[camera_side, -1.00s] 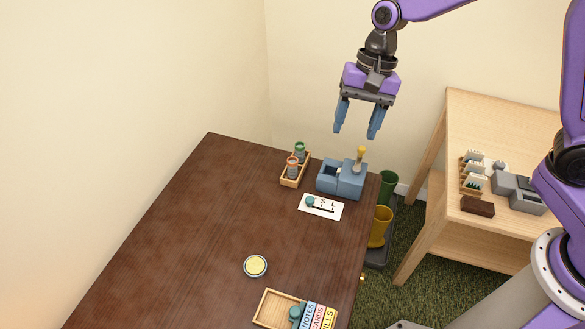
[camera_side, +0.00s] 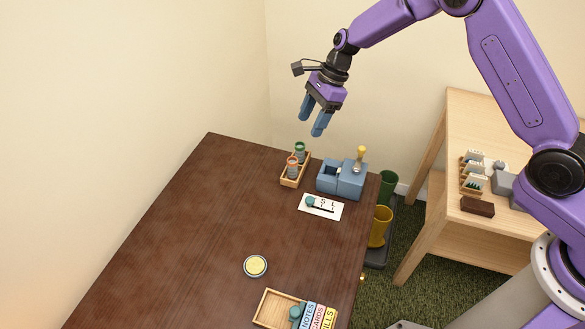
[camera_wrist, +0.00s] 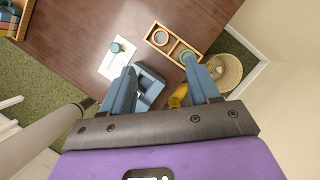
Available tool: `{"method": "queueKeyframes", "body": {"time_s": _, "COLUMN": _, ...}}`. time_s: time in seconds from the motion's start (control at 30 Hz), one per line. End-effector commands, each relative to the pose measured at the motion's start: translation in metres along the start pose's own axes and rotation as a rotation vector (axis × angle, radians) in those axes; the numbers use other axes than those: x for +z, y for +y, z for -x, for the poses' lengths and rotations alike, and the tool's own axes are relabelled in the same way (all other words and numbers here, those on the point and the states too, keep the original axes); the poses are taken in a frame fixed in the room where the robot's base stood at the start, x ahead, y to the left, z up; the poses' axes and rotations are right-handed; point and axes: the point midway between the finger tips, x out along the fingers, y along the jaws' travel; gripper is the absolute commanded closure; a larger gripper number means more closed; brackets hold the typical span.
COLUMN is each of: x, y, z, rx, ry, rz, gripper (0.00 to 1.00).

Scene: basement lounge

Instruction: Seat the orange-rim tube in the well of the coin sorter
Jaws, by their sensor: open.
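The orange-rim tube (camera_side: 292,166) stands upright in a small wooden rack (camera_side: 287,182) on the dark table, beside a green-rim tube (camera_side: 299,151). In the wrist view the orange-rim tube (camera_wrist: 160,37) is in the rack's left compartment and the green-rim tube (camera_wrist: 187,58) in the right one. The blue-grey coin sorter (camera_side: 343,185), with an open well and a yellow-knobbed lever, stands just right of the rack; in the wrist view my fingers partly hide the sorter (camera_wrist: 151,84). My gripper (camera_side: 313,124) is open and empty, in the air above the rack and sorter.
A white card (camera_side: 335,211) lies in front of the sorter, and a round yellow-topped disc (camera_side: 255,266) lies further forward. A wooden tray (camera_side: 268,309) with labelled cards sits at the front. Green and yellow cups (camera_side: 380,225) stand beyond the table's right edge. The table's left is clear.

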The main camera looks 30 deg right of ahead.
Motion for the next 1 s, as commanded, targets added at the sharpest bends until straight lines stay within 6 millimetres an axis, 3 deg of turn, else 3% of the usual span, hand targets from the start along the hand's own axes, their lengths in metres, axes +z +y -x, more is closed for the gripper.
{"method": "queueKeyframes", "body": {"time_s": 0.2, "x": 0.000, "y": 0.001, "z": -0.043, "rx": 0.003, "ry": 0.002, "rz": 0.002, "gripper": 0.39}}
{"method": "queueKeyframes", "body": {"time_s": 0.4, "x": 0.000, "y": 0.001, "z": -0.075, "rx": 0.002, "ry": 0.001, "rz": 0.004, "gripper": 0.39}}
{"method": "queueKeyframes", "body": {"time_s": 0.67, "x": 0.001, "y": 0.000, "z": -0.091, "rx": 0.000, "ry": 0.001, "rz": 0.004, "gripper": 0.39}}
{"method": "queueKeyframes", "body": {"time_s": 1.0, "x": 0.001, "y": 0.000, "z": -0.133, "rx": 0.001, "ry": 0.001, "rz": 0.004, "gripper": 0.39}}
